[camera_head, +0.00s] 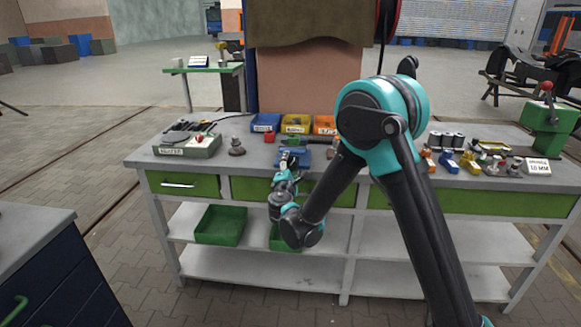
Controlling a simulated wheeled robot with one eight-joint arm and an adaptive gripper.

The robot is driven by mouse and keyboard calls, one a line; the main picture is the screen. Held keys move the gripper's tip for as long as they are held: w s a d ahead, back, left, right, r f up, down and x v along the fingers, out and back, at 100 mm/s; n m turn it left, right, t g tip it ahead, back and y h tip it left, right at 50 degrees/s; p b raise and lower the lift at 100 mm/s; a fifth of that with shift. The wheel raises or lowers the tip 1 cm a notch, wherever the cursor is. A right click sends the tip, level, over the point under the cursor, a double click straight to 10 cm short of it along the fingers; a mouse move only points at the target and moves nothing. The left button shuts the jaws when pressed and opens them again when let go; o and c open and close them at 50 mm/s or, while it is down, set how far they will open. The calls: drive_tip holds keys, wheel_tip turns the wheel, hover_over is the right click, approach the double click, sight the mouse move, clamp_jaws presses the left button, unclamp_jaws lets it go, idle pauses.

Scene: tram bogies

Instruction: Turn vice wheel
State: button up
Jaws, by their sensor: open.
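A small blue vice-like block (303,153) sits near the front edge of the workbench, behind my gripper. Its wheel cannot be made out, as my gripper covers much of the front. My gripper (289,162) reaches up from below the bench's front edge, with its fingers at the block's near side. The fingers are open and nothing shows between them. Whether they touch the block or the wheel cannot be told at this size.
The workbench (227,168) carries a grey-green box (187,145) at left, blue, yellow and orange bins (296,124) behind, and several small coloured parts with a green press (549,125) at right. Green trays (221,225) stand below. A dark cabinet (60,275) is at lower left.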

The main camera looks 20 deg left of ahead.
drive_tip(key=v, duration=1.2)
drive_tip(key=shift+s, duration=0.1)
drive_tip(key=s+d+n, duration=0.1)
drive_tip(key=s+n, duration=0.4)
drive_tip(key=n, duration=1)
drive_tip(key=x, duration=1.7)
drive_tip(key=shift+w+d+f, duration=0.1)
drive_tip(key=shift+w, duration=0.05)
drive_tip(key=shift+c, duration=0.5)
